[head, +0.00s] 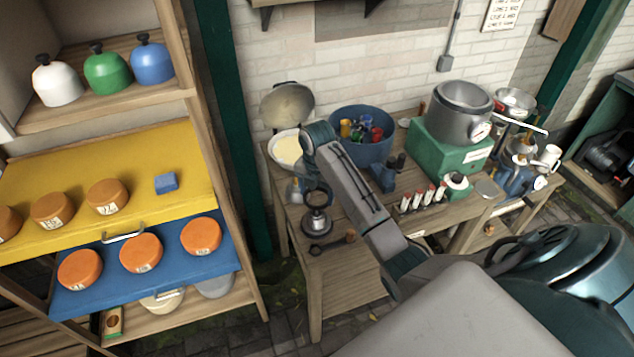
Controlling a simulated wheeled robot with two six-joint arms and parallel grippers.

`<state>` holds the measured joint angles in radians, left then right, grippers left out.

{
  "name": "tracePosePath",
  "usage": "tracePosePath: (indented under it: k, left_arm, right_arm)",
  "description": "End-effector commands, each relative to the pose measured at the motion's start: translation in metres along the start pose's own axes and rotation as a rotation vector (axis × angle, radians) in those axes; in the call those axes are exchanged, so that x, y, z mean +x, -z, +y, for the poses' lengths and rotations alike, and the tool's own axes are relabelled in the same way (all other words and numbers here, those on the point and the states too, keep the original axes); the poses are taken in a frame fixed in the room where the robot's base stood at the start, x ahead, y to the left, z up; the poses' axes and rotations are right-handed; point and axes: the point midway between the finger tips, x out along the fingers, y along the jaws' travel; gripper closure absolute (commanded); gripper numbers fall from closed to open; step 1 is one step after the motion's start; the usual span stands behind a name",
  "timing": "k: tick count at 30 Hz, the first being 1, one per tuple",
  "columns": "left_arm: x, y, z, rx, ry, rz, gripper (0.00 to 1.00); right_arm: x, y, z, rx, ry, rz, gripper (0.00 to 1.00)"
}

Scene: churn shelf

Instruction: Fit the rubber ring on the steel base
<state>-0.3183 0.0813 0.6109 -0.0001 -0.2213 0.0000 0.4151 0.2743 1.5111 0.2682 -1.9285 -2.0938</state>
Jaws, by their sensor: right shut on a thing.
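The steel base (316,229) is a round metal piece standing on the left part of the wooden workbench (335,285). My right gripper (316,187) points down just above it and is shut on the dark rubber ring (318,205). The ring appears over the top of the base. I cannot tell whether it touches the base or hangs a little above it. My own wrist and forearm come in from the right and hide part of the bench behind. My left gripper is not in view.
A spanner-like tool (328,245) lies in front of the base. A blue tub (362,150), a cream-filled bowl (287,150) and a steel pot (461,110) on a green stand (440,150) are behind. Shelves with orange cheeses (140,252) stand left.

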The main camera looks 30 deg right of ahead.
Motion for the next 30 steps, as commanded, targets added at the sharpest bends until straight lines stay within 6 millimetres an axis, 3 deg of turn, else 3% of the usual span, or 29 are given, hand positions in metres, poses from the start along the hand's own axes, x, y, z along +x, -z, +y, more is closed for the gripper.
tracePosePath:
  k: [9,21,30]
  left_arm:
    - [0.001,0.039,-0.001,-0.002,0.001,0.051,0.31]
    - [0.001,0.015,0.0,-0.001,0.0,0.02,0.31]
    - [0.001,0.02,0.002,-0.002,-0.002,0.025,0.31]
  right_arm:
    - [0.016,0.001,-0.001,0.001,0.001,0.001,0.53]
    - [0.038,0.0,0.0,0.0,0.0,0.0,0.53]
    - [0.038,0.0,0.0,0.0,0.0,0.0,0.53]
